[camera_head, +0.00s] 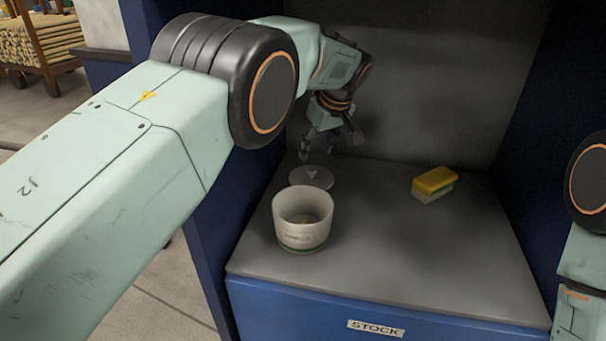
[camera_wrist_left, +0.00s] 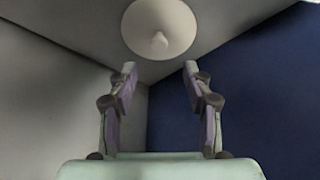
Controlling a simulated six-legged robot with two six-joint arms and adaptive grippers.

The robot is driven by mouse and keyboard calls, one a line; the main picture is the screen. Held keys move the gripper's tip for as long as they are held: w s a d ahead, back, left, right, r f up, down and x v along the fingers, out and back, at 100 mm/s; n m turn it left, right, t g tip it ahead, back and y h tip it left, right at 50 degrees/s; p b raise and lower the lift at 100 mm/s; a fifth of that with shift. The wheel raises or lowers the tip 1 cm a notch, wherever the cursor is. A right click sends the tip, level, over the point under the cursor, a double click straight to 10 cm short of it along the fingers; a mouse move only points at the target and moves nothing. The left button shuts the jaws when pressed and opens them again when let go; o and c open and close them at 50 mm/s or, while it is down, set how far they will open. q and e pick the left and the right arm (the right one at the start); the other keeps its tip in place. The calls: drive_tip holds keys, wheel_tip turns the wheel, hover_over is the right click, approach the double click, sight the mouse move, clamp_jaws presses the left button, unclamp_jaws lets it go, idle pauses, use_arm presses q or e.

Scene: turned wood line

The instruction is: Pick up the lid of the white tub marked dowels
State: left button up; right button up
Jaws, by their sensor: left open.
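The white tub (camera_head: 302,219) stands open on the grey shelf, with a green band near its base and small print too blurred to read. Its grey-white round lid (camera_head: 312,178) lies flat on the shelf just behind the tub. In the left wrist view the lid (camera_wrist_left: 159,28) shows whole or nearly so, with a small knob at its middle, beyond the fingertips. My left gripper (camera_head: 332,146) is open and empty, above and a little behind the lid, apart from it. In the left wrist view its two fingers (camera_wrist_left: 160,80) stand wide apart. My right gripper is not in view.
A yellow and white block (camera_head: 434,183), perhaps a sponge, lies on the shelf (camera_head: 400,265) to the right. Dark blue side walls and a grey back wall enclose the shelf. A blue front marked STOCK (camera_head: 375,328) is below. The shelf's front right is clear.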

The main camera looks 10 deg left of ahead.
sight(312, 169)
use_arm(q)
drive_tip(key=shift+w+d+f, duration=0.15)
drive_tip(key=shift+d+f, duration=0.4)
drive_tip(key=shift+f, duration=0.5)
drive_tip(key=x, duration=0.1)
drive_tip(key=b+x, duration=0.1)
drive_tip(key=x, duration=0.3)
drive_tip(key=shift+s+a+b, duration=0.3)
drive_tip(key=shift+s+b, duration=0.05)
drive_tip(key=shift+w+d+f, duration=0.1)
drive_tip(key=shift+d+f, duration=0.1)
drive_tip(key=shift+a+r, duration=0.1)
drive_tip(key=shift+a, duration=0.3)
drive_tip(key=shift+c, duration=0.6)
drive_tip(key=shift+d, duration=0.3)
drive_tip(key=c, duration=0.5)
drive_tip(key=shift+a, duration=0.2)
drive_tip(key=c, duration=0.4)
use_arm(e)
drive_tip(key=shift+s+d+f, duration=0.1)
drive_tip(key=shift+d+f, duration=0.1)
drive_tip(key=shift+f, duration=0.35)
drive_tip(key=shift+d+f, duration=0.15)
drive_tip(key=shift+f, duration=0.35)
